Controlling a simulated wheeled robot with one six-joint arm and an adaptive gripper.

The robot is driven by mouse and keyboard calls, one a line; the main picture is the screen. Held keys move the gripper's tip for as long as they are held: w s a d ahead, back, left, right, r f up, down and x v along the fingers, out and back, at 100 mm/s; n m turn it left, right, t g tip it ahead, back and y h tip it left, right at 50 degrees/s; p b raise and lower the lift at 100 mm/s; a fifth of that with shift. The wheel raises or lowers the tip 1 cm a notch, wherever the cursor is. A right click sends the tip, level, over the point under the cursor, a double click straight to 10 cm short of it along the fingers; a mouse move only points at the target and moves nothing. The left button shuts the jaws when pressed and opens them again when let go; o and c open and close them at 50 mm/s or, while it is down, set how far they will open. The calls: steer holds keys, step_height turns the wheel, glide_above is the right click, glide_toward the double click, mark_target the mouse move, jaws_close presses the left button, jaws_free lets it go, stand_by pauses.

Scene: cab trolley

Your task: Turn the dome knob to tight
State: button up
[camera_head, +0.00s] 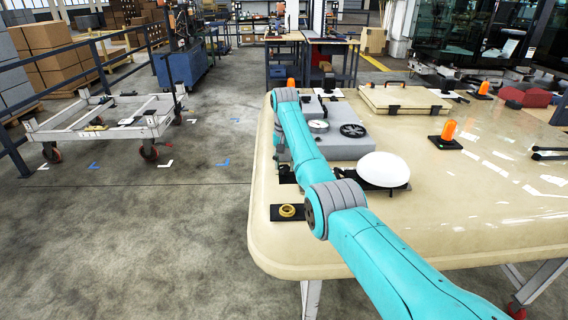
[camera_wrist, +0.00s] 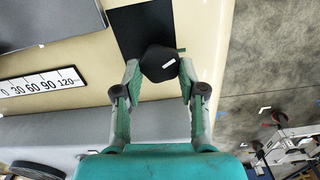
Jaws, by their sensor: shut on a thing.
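A dark rounded knob (camera_wrist: 158,64) with a short white mark on it sits on a black plate (camera_wrist: 142,26) in the wrist view. My gripper (camera_wrist: 160,72) has one finger on each side of this knob, and its jaws are shut on it. A white scale strip (camera_wrist: 42,82) with numbers from 0 to 120 lies left of the knob. In the head view my arm hides the knob and the gripper; a white dome (camera_head: 383,170) stands on a dark base to the right of my arm.
The cream table (camera_head: 470,215) bears a grey box (camera_head: 345,145) with a dial and a black wheel, an orange beacon (camera_head: 449,130), a beige case (camera_head: 405,98) and a brass ring (camera_head: 288,211) on a black plate. Open floor lies left of the table, with a trolley (camera_head: 105,120) beyond.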

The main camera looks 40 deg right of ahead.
mark_target(285, 165)
steer(key=m, duration=0.5)
steer(key=shift+s+m, duration=0.1)
steer(key=shift+m, duration=0.2)
stand_by(0.4)
steer(key=o, duration=1.1)
steer(key=shift+o, duration=0.2)
step_height(285, 165, up, 12)
